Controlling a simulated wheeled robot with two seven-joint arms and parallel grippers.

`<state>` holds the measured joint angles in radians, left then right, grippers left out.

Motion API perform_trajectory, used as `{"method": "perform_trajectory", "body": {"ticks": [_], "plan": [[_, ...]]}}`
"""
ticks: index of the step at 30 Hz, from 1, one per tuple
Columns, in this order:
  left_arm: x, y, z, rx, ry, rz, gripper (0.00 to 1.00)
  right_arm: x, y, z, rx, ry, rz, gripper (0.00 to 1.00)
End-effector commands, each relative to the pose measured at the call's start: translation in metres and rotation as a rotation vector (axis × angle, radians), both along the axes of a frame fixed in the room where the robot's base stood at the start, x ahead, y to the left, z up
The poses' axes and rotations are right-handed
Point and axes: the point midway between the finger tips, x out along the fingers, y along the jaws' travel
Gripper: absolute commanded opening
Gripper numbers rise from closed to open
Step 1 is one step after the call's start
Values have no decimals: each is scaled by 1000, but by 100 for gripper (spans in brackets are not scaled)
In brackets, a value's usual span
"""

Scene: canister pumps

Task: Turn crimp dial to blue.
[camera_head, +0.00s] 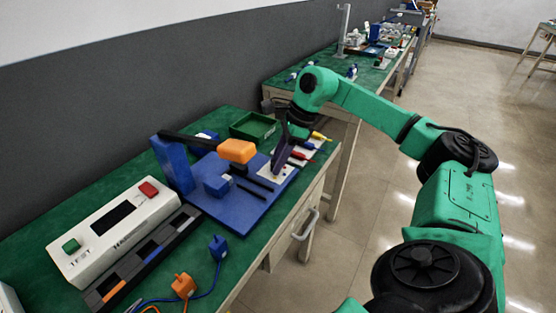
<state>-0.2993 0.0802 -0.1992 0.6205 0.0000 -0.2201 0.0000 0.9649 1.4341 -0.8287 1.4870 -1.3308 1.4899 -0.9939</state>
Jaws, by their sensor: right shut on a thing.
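My right gripper (279,168) reaches down from the green arm over the right part of a blue board (240,211) on the near bench. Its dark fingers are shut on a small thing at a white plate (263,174). The fingers hide that thing, so I cannot tell its shape or which way a dial there points. Beside the fingers lie small yellow (320,136), blue (308,145) and red (298,155) pieces in a row. A blue press (173,165) with a dark arm and orange head (237,151) stands on the board. My left gripper is not in view.
A white tester box (113,230) with a red and a green button stands at the left. A dark strip tray lies before it. Blue (218,247) and orange (183,286) plugs with cables lie near the front edge. A green bin (253,126) stands behind the board.

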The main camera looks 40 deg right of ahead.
Motion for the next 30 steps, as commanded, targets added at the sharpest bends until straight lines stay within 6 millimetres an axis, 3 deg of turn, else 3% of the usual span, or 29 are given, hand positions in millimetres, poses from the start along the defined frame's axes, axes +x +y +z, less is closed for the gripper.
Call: {"method": "perform_trajectory", "body": {"ticks": [15,30], "plan": [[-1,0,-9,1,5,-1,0,-2,2,-1,-4,-1,-393,0],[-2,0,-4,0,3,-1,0,-3,4,1,-1,-3,-822,0]]}}
